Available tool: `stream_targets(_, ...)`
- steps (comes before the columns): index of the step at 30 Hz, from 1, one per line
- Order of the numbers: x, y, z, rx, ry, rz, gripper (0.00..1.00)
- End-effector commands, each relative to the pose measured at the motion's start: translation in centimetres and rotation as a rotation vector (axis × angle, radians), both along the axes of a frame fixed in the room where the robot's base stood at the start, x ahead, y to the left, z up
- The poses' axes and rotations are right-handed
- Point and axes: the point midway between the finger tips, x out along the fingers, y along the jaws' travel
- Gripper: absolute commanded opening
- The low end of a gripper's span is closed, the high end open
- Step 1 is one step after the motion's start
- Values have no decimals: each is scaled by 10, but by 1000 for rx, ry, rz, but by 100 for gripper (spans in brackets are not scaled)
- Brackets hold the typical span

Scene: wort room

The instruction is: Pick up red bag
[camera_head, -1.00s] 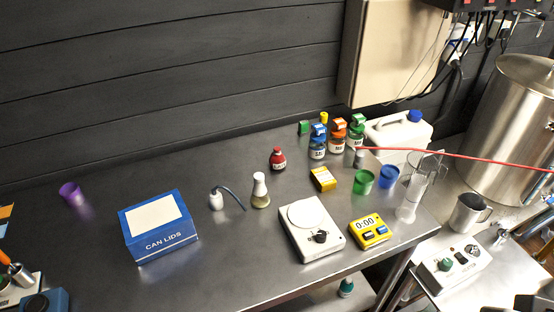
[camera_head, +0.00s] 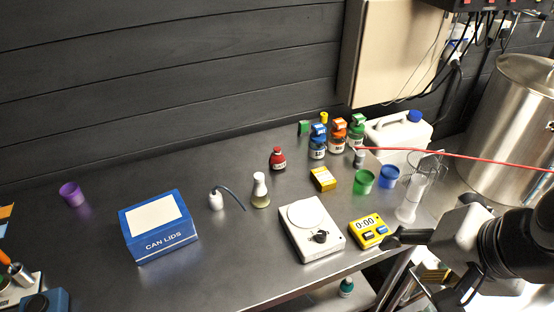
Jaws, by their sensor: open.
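No thing that is plainly a red bag shows. The only red object on the steel bench is a small dark red container (camera_head: 278,158) with a pale label, upright near the back middle; it looks more like a bottle than a bag. My gripper (camera_head: 412,258) is at the lower right, over the bench's right front edge, just right of the yellow timer (camera_head: 369,231). It is open and nothing shows between its fingers. It is well to the right of and in front of the red container, apart from it.
A white scale (camera_head: 311,230), a yellow box (camera_head: 323,179), a flask (camera_head: 260,191) and a blue CAN LIDS box (camera_head: 158,226) stand on the bench. Capped bottles (camera_head: 338,138), green (camera_head: 363,181) and blue (camera_head: 389,176) cups and a clear cylinder (camera_head: 409,200) stand right. A red hose (camera_head: 460,154) crosses behind.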

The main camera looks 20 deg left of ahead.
Motion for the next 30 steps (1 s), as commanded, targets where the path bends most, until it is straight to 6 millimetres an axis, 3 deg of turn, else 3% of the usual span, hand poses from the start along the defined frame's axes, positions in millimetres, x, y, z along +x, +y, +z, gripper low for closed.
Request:
stream_targets(17,84,97,2,373,214,-195,52)
stream_targets(30,152,165,-12,623,402,-378,52)
